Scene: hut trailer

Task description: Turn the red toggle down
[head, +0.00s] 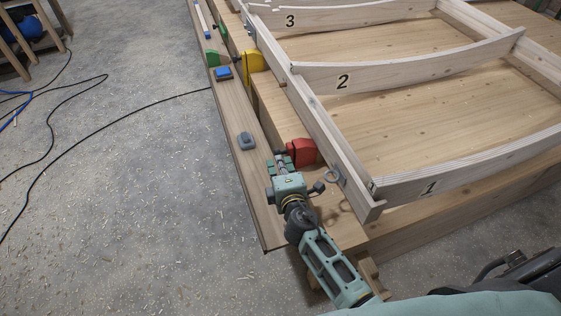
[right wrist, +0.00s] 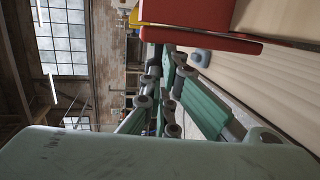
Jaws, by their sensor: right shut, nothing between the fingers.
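The red toggle (head: 302,152) is mounted on the side of the wooden bench, close to the end of the frame by the number 1. My right gripper (head: 282,161) is just left of it, over the narrow wooden ledge, with its fingers shut and empty. In the right wrist view the red toggle (right wrist: 205,38) fills the top, beside the fingers (right wrist: 180,68). I cannot tell whether the fingers touch it. The fingers hide part of the toggle's left side in the head view. My left gripper is not in view.
A yellow toggle (head: 254,62) and a green toggle (head: 217,58) are farther along the bench. A blue block (head: 222,73) and a grey block (head: 246,141) lie on the ledge (head: 240,112). The wooden frame (head: 328,135) rises right of my gripper. Floor at left is open, crossed by cables.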

